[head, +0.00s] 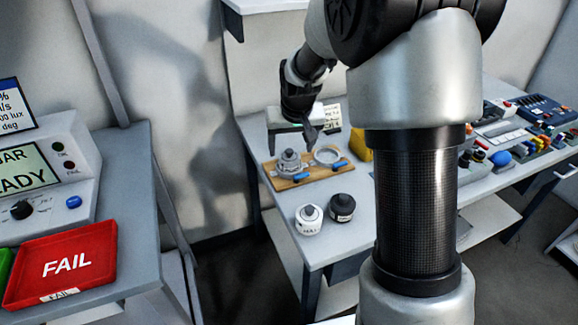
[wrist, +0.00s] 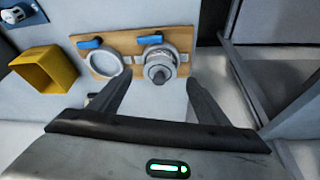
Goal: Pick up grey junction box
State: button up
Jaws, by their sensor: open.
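A round grey fitting with a dark knob on top, which looks like the grey junction box (head: 290,162), sits in the left ring of a wooden board (head: 313,176) on the table. In the wrist view the grey junction box (wrist: 160,68) is near the top centre, just beyond and between my fingertips. My gripper (head: 311,136) points down above the board, close behind the fixture. In the wrist view my gripper (wrist: 158,88) has its two fingers wide apart with nothing between them. The fingers do not appear to touch the box.
An empty ring (head: 327,155) is beside it, with blue clamp handles (head: 303,176) in front. A white pot (head: 309,219) and a black pot (head: 342,207) stand nearer the table's front. A yellow open box (wrist: 45,70) is beside the board. A red FAIL tray (head: 66,262) lies left.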

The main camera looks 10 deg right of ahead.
aim_at(290, 153)
jog(key=shift+b+x, duration=0.65)
jog(key=shift+x, duration=2.05)
jog(key=shift+w, duration=0.15)
jog(key=c, duration=1.2)
